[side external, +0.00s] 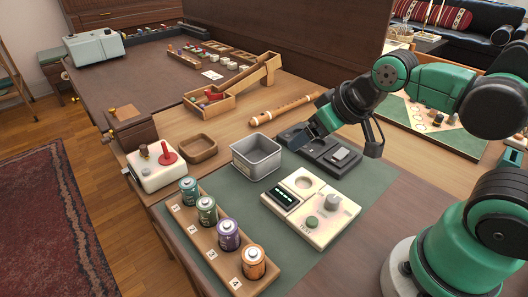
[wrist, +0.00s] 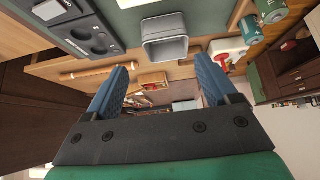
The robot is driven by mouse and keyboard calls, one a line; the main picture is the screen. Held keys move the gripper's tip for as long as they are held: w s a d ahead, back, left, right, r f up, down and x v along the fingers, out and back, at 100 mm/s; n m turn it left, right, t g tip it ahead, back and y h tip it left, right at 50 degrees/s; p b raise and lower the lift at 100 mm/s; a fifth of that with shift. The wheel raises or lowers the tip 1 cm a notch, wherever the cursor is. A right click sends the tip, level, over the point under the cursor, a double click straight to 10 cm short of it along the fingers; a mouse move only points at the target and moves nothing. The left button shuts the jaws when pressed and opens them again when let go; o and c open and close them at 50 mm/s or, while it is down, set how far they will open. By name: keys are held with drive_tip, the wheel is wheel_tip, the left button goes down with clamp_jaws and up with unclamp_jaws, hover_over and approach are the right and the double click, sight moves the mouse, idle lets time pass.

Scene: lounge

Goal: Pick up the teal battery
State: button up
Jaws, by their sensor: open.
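The teal battery (side external: 188,190) stands upright in the far slot of a wooden rack (side external: 208,254) on the green mat. Green (side external: 207,210), purple (side external: 228,236) and orange (side external: 253,263) batteries stand in the same rack, nearer the camera. In the wrist view the teal battery (wrist: 251,31) is at the upper right, beside the green one (wrist: 271,10). My gripper (side external: 307,136) is above the dark device, well to the right of and behind the rack in the side view. Its blue fingers (wrist: 163,80) are wide apart with nothing between them.
A grey metal bin (side external: 257,157) and a cream tester (side external: 311,207) stand between my gripper and the rack. A white box with a red joystick (side external: 157,167) and an empty wooden bowl (side external: 198,149) are beyond the rack. A wooden flute (side external: 284,110) lies behind the bin.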

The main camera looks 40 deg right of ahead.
drive_tip(key=n+g+y, duration=0.1)
drive_tip(key=n+g, duration=0.2)
approach(187, 182)
drive_tip(key=x, duration=0.5)
drive_tip(key=shift+w+d+f, duration=0.1)
drive_tip(key=shift+d+f, duration=0.1)
drive_tip(key=shift+f, duration=0.2)
drive_tip(key=shift+w+a+f, duration=0.15)
drive_tip(key=shift+a+f, duration=0.15)
drive_tip(key=shift+f, duration=0.2)
drive_tip(key=shift+x, duration=2.5)
clamp_jaws()
